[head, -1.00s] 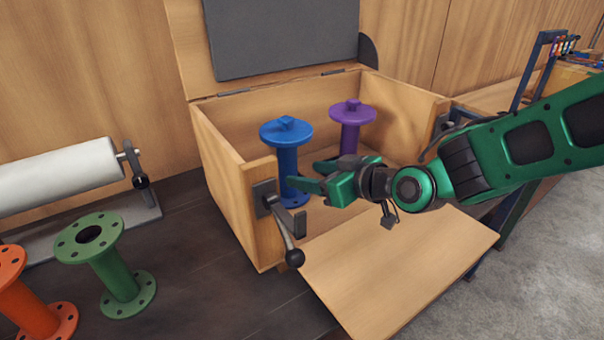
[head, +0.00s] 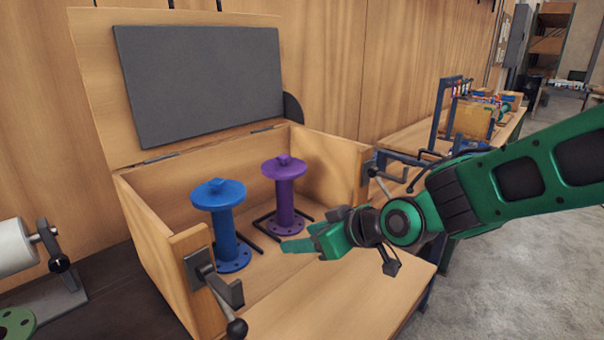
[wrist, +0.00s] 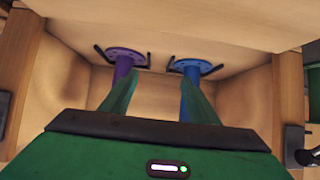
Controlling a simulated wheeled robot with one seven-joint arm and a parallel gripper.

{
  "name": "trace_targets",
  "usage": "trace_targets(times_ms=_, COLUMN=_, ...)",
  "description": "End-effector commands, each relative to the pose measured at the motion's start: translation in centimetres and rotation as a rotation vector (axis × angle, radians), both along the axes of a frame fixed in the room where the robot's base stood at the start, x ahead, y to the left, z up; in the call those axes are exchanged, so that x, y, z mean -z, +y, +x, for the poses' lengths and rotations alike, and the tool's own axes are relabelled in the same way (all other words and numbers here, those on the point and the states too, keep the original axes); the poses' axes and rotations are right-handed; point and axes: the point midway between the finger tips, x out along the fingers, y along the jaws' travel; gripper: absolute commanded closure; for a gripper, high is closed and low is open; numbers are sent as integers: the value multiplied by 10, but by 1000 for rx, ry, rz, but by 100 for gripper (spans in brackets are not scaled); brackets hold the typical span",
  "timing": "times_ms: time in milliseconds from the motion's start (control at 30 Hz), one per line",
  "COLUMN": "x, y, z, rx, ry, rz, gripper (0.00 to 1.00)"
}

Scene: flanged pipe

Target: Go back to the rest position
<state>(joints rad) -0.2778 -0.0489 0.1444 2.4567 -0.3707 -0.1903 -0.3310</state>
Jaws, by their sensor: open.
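My green gripper (head: 302,243) is open and empty at the front of an open wooden box (head: 155,225), above its folded-down front panel (head: 330,295). In the wrist view my gripper's two green fingers (wrist: 152,105) are spread apart and point into the box. Inside the box stand a blue flanged pipe (head: 222,225) and a purple flanged pipe (head: 284,190), both upright. The wrist view also shows the purple pipe (wrist: 124,60) and the blue pipe (wrist: 190,75) beyond the fingers. My gripper looks apart from both pipes.
The box lid (head: 95,80) with a grey pad (head: 200,85) stands open. A latch handle (head: 215,285) sticks out at the box's left front. A white roller (head: 12,248) and part of a green flange (head: 15,328) are at the left. A workbench (head: 410,135) stands behind right.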

Motion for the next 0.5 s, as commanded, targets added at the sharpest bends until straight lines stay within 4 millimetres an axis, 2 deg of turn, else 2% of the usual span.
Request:
trace_targets(times_ms=33, x=1, y=-35, z=5, rx=71, ry=35, rz=-43, gripper=45)
trace_targets(times_ms=100, x=7, y=-81, z=6, rx=169, ry=100, rz=-101, gripper=45)
trace_targets(times_ms=267, x=14, y=-184, z=-11, rx=418, ry=260, rz=-195, gripper=45)
trace_targets(times_ms=300, x=15, y=-209, z=-19, rx=486, ry=303, rz=-212, gripper=45)
trace_targets(times_ms=367, x=16, y=-245, z=-35, rx=591, ry=370, rz=-231, gripper=45)
trace_targets(times_ms=500, x=15, y=-321, z=-86, rx=851, ry=537, rz=-247, gripper=45)
